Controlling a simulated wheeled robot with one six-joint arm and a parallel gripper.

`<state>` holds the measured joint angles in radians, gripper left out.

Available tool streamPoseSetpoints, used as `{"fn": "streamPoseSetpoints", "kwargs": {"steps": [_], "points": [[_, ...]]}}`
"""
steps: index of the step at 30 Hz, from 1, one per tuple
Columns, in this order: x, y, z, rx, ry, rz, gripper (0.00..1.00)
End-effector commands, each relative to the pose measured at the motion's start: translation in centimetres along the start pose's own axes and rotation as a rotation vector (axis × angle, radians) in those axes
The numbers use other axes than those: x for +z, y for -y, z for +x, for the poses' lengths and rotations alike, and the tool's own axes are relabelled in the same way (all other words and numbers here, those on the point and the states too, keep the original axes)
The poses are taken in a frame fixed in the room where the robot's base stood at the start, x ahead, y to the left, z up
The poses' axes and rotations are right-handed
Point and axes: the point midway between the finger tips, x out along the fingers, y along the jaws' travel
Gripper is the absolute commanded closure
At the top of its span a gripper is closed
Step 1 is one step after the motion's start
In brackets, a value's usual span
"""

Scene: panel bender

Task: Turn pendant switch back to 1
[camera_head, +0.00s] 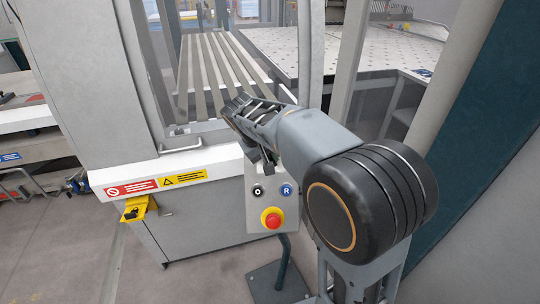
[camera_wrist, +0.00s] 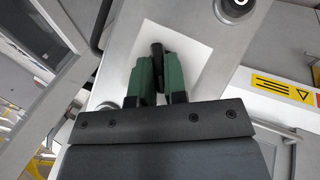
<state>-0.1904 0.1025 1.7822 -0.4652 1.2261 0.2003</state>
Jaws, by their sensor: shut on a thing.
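The pendant panel (camera_head: 263,235) stands in front of the machine, with a red emergency button (camera_head: 272,218) on a yellow base, a black button (camera_head: 258,190) and a blue button marked R (camera_head: 286,190). In the wrist view, a dark switch handle (camera_wrist: 157,52) stands out from a white square plate (camera_wrist: 190,45) on the grey panel. My gripper (camera_wrist: 159,70) has its green fingers shut on this handle. In the head view my gripper and arm cover the switch, so its setting and any numerals are hidden.
The white machine front (camera_head: 205,175) with red and yellow warning labels is left of the pendant. A yellow bracket (camera_head: 138,208) sticks out below it. A slatted table (camera_head: 215,70) lies behind. The floor (camera_head: 70,255) at the lower left is clear.

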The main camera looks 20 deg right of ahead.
Motion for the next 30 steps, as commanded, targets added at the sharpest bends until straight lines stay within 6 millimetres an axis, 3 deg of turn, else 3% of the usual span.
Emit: {"fn": "streamPoseSetpoints", "kwargs": {"steps": [12,30], "points": [[-0.04,0.24,0.0,0.135,-0.003,-0.149,1.0],[0.0,0.25,0.02,0.162,-0.001,-0.18,1.0]]}}
